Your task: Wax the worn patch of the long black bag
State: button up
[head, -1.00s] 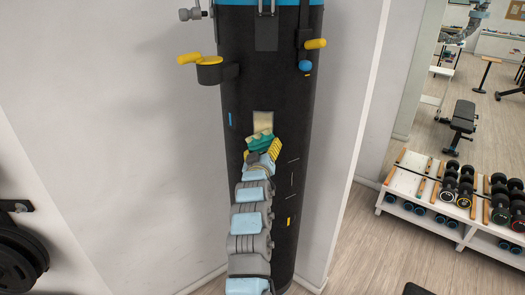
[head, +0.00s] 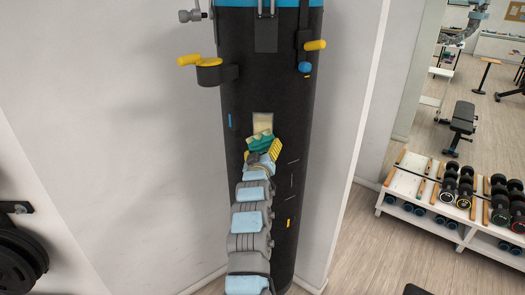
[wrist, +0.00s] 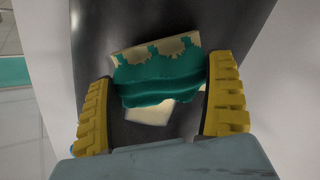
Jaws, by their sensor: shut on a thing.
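The long black bag (head: 243,100) hangs upright against the wall corner, and it fills the middle of the wrist view (wrist: 200,25). A pale beige worn patch (head: 263,121) is on its front. In the wrist view, beige (wrist: 150,112) shows above and below a wavy-edged teal cloth-like piece (wrist: 160,80). My gripper (head: 262,152) has yellow ridged fingers, one on each side of this teal piece, and is shut on it. The teal piece lies over the lower part of the patch. Whether it presses on the bag is hard to tell.
A yellow-topped cup holder (head: 209,72) sticks out at the bag's upper left. A yellow handle (head: 315,45) and a blue ball (head: 305,67) are at its upper right. Black weight plates (head: 15,260) are at far left. A dumbbell rack (head: 410,185) stands at right.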

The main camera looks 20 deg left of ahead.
aim_at(264, 132)
jog(key=shift+w, duration=0.3)
jog(key=shift+s+r, duration=0.1)
jog(key=shift+r, duration=4.55)
jog(key=shift+f, duration=0.2)
jog(key=shift+f+b, duration=2.4)
jog(key=shift+f, duration=2.1)
jog(key=shift+r, duration=0.15)
jog(key=shift+r, duration=2.35)
